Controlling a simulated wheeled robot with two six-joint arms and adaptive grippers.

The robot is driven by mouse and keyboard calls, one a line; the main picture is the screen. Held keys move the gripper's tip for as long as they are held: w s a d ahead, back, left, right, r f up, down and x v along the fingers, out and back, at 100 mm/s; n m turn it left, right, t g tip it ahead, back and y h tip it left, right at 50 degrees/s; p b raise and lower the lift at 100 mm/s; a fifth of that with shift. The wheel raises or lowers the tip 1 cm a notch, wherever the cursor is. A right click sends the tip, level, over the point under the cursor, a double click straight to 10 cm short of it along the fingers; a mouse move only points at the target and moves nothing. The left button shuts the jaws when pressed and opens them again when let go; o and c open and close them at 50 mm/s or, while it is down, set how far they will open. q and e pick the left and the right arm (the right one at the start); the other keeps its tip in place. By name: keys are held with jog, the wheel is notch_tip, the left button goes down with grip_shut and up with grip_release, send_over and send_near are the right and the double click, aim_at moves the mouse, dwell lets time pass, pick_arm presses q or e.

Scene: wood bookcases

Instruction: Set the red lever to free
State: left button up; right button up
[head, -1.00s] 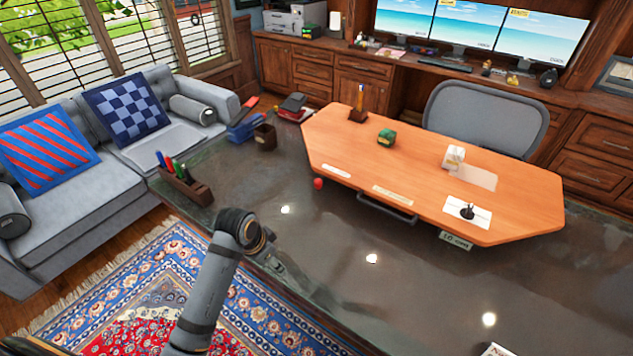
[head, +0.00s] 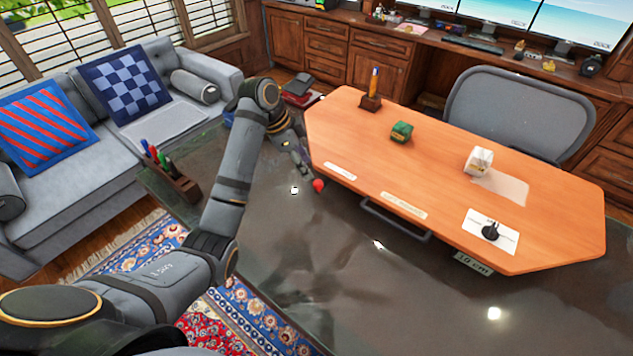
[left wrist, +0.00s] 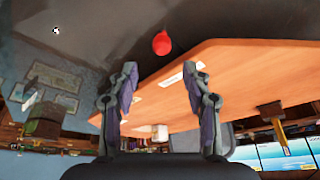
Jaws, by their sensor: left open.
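The red lever shows as a small red knob (head: 318,185) at the left front edge of the orange board (head: 440,180). In the left wrist view the red knob (left wrist: 161,43) is ahead of the fingers, near the board's edge. My left gripper (head: 306,172) is just up and left of the knob, its fingers pointing towards it. In the wrist view its two fingers (left wrist: 165,75) are apart with nothing between them. I cannot tell whether a finger touches the knob. A white label (head: 340,171) lies on the board near the knob; its text is too small to read. My right gripper is out of view.
The board rests on a dark glossy table (head: 340,290). A green block (head: 401,131), a pen holder (head: 371,102), a white cube (head: 478,160) and a black piece (head: 490,231) stand on the board. A grey handle (head: 395,220) runs along its front. A pen box (head: 175,182) stands at left.

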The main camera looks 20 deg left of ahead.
aim_at(317, 182)
pick_arm(q)
jog(key=p+x, duration=0.1)
jog(key=x, duration=0.6)
jog(key=shift+f, duration=0.25)
jog(key=shift+w+d+f, duration=0.1)
jog(key=shift+w+f, duration=0.1)
jog(key=shift+f, duration=0.1)
jog(key=shift+c, duration=0.3)
grip_shut()
